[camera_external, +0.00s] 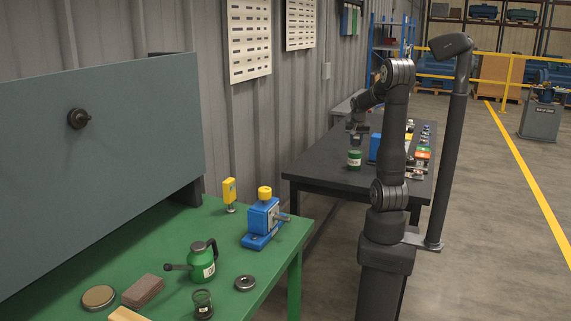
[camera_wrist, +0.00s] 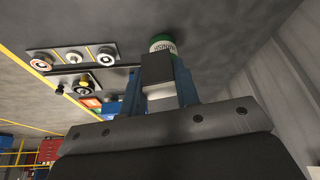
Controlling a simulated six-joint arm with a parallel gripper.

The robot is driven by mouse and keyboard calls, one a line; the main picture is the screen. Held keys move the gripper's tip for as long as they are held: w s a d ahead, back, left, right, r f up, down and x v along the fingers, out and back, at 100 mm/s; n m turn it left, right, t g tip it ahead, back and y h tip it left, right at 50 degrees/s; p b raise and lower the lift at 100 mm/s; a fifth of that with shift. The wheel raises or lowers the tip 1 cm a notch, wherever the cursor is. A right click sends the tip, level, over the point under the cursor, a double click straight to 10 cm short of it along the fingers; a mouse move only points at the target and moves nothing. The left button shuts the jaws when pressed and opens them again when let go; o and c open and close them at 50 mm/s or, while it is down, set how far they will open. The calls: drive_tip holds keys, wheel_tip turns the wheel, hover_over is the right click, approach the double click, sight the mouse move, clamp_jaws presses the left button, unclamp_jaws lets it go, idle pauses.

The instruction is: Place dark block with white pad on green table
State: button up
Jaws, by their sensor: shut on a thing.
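My gripper (camera_external: 357,130) is over the dark table at the back, just above a green can. In the wrist view my gripper (camera_wrist: 161,84) is shut on the dark block (camera_wrist: 157,68), with its white pad (camera_wrist: 160,92) showing between the fingers. The block is too small and dark to make out in the external view. The green table (camera_external: 225,215) is in the left foreground, well away from my gripper.
The green can (camera_external: 354,161) also shows beyond the block in the wrist view (camera_wrist: 162,43). The green table holds a blue vise (camera_external: 262,222), green oil can (camera_external: 202,262), brown brick (camera_external: 142,291), round tin (camera_external: 98,298), dark jar (camera_external: 203,305) and metal ring (camera_external: 245,283).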

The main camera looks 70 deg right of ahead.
drive_tip(key=w+a+n+t+y, duration=0.1)
drive_tip(key=w+a+n, duration=0.2)
drive_tip(key=w+a, duration=0.6)
drive_tip(key=w+a+n+t, duration=0.1)
drive_tip(key=w+a+n, duration=0.1)
drive_tip(key=w+a, duration=0.65)
drive_tip(key=w+a+n+t+y, duration=0.1)
drive_tip(key=w+a+n, duration=0.2)
drive_tip(key=w+a, duration=0.5)
drive_tip(key=w+a+n+y, duration=0.1)
drive_tip(key=w+a+n, duration=0.25)
drive_tip(key=a, duration=0.75)
drive_tip(key=n+y, duration=0.3)
drive_tip(key=n, duration=0.5)
hover_over(230, 255)
drive_tip(key=s+d, duration=0.1)
drive_tip(key=f, duration=1)
drive_tip(key=shift+s+a+f, duration=0.2)
drive_tip(key=shift+f, duration=2.35)
drive_tip(key=shift+f, duration=0.1)
drive_tip(key=o, duration=1)
drive_tip(key=shift+c, duration=0.2)
